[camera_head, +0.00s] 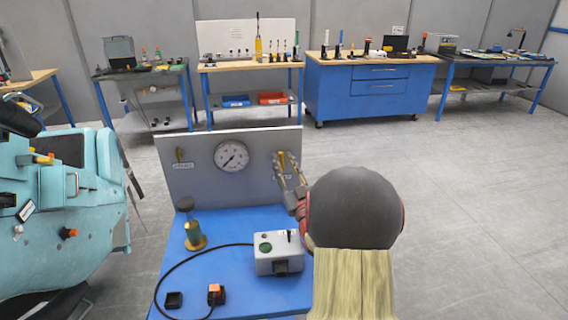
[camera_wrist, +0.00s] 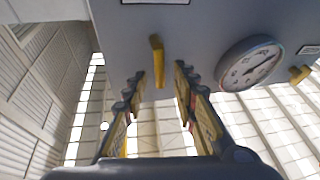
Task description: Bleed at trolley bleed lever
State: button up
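The trolley (camera_head: 225,222) has a blue top and an upright grey panel (camera_head: 260,148) carrying a round white gauge (camera_head: 231,156). A brass lever (camera_head: 181,156) with a small label sits left of the gauge; the label is too small to read surely. Another lever is at the panel's right side, largely hidden by my gripper (camera_head: 289,172) in the head view. In the wrist view this yellow lever (camera_wrist: 158,62) stands between the fingers of my open gripper (camera_wrist: 158,88), with gaps on both sides. The gauge (camera_wrist: 250,64) and the other lever (camera_wrist: 300,75) lie to its right there.
On the trolley top stand a brass fitting with a dark knob (camera_head: 194,233), a grey box with a green button (camera_head: 278,252), a black cable and a small orange-and-black part (camera_head: 216,293). A turquoise coaster car (camera_head: 60,225) is at left. Workbenches (camera_head: 370,85) line the back wall.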

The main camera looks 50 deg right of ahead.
jog(key=shift+s, duration=0.1)
jog(key=v, duration=0.7)
jog(key=shift+a, duration=0.15)
jog(key=shift+s+f, duration=0.1)
jog(key=shift+s, duration=0.05)
